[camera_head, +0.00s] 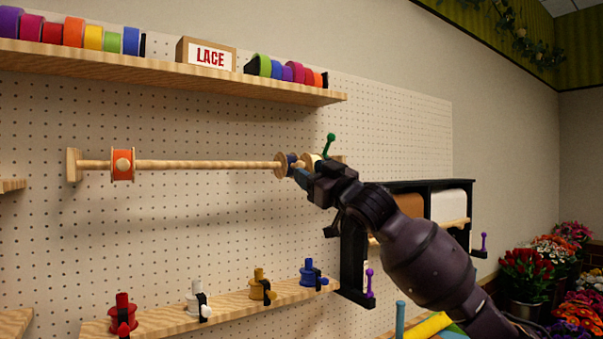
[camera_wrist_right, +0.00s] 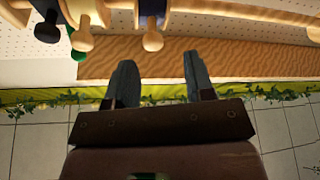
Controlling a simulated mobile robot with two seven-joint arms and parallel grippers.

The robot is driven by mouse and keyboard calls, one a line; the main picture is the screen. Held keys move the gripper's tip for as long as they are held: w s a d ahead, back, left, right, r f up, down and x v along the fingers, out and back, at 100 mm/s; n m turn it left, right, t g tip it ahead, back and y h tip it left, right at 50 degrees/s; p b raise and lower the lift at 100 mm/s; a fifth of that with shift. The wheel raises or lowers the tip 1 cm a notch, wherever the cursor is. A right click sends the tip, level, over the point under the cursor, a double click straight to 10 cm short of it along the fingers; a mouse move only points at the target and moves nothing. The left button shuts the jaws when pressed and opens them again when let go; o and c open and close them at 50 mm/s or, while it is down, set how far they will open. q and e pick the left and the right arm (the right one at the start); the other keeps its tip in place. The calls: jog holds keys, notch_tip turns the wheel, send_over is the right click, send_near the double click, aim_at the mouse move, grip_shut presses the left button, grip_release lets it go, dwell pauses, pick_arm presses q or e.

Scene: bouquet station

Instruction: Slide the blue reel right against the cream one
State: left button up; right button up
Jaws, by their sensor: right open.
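The blue reel (camera_head: 291,160) is on the wooden rod (camera_head: 205,164), near its right end, partly hidden by my right gripper. The cream reel (camera_head: 312,160) is just right of it, also partly covered. In the wrist view the order is mirrored: the blue reel (camera_wrist_right: 151,12) with its wooden knob is at top centre, and the cream reel (camera_wrist_right: 84,12) is to its left. I cannot tell surely whether their flanges touch. My right gripper (camera_head: 298,174) is open and empty; in the wrist view its fingers (camera_wrist_right: 158,82) are spread below the blue reel's knob, apart from it.
An orange reel (camera_head: 122,164) sits far left on the rod. A green-knobbed handle (camera_head: 329,146) rises by the cream reel. A shelf (camera_head: 180,78) with ribbon rolls is above; a lower shelf (camera_head: 235,304) holds coloured spools. A black rack (camera_head: 354,262) stands behind my right arm.

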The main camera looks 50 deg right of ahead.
jog(key=v, duration=0.5)
jog(key=shift+s+b, duration=0.1)
jog(key=shift+b, duration=0.3)
